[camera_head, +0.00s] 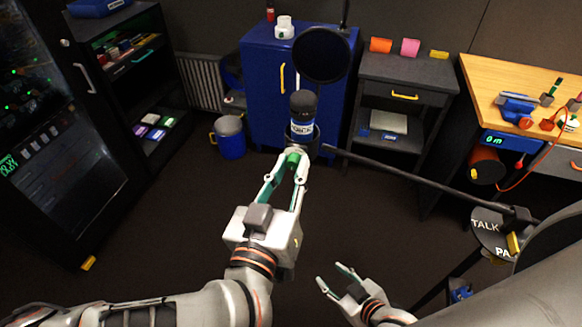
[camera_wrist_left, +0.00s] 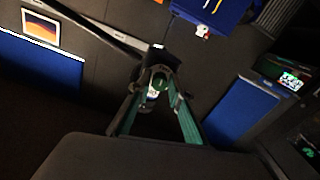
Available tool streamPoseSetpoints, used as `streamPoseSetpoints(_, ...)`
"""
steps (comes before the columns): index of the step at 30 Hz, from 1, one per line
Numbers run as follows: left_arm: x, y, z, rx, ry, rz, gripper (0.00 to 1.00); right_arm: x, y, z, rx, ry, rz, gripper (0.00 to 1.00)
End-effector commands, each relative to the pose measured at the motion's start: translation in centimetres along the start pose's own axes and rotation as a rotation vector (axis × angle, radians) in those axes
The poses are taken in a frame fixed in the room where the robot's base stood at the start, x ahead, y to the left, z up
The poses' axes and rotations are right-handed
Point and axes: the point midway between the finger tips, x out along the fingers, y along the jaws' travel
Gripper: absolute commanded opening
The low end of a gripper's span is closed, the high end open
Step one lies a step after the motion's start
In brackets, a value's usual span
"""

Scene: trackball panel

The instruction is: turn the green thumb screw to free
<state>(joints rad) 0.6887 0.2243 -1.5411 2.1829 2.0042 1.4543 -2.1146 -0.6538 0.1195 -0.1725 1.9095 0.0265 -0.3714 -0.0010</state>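The green thumb screw (camera_head: 292,158) sits just below a black microphone (camera_head: 302,110) with a white and blue label band, at the end of a dark boom arm (camera_head: 420,180). My left gripper (camera_head: 291,165) reaches up to it, with a fingertip on either side. In the left wrist view the green screw (camera_wrist_left: 158,84) shows between the two green-lined fingers (camera_wrist_left: 158,92). I cannot tell whether both fingertips touch it. The fingers partly hide the screw's mount. My right gripper (camera_head: 331,276) is lower, open and empty, away from the screw.
A round black pop filter (camera_head: 321,54) hangs above the microphone. Behind stand a blue cabinet (camera_head: 268,85), a grey drawer unit (camera_head: 398,100) and a wooden workbench (camera_head: 510,75). A round "TALK" panel (camera_head: 489,232) is at the right. The floor around my left arm is clear.

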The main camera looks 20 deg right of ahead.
Motion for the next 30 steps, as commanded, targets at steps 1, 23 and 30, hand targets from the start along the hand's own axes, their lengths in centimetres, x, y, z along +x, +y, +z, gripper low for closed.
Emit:
streamPoseSetpoints(1, 0.0, 0.0, 0.0, 0.0, -0.001, 0.0, 0.33, 0.0, -0.1, 0.0, 0.002, 0.0, 0.0, 0.4)
streamPoseSetpoints(23, -6.0, 0.0, 0.1, -0.004, -0.004, 0.001, 0.33, 0.0, 0.0, 0.1, 0.0, -0.002, 0.0, 0.4)
streamPoseSetpoints(30, -10.2, 0.0, 0.1, -0.003, -0.003, 0.0, 0.33, 0.0, 0.0, 0.1, 0.0, -0.001, 0.0, 0.4)
